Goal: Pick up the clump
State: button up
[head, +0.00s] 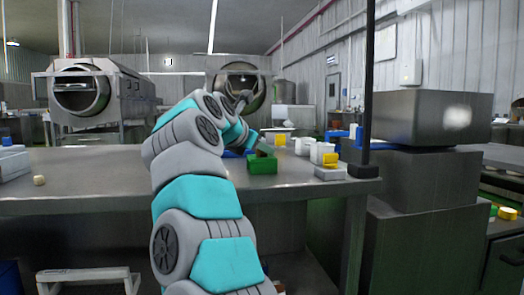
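A small beige lump (39,180), which may be the clump, sits alone on the left part of the metal bench top (100,189). My arm reaches forward over the bench from the bottom middle. My gripper (262,151) is small and dark at the arm's far end, just above or at a green box (263,166). It is far to the right of the beige lump. My arm partly covers the gripper, and I cannot see its fingers clearly or whether it holds anything.
White containers and yellow-topped items (330,160) stand right of the green box. A dark post (369,80) rises at the bench's right end, beside stacked metal boxes (430,120). A drum machine (95,92) stands behind. The left bench top is mostly clear.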

jog(key=shift+w+d+f, duration=0.1)
jog(key=shift+w+f, duration=0.05)
jog(key=shift+w, duration=0.15)
grip_shut()
dwell(0.4)
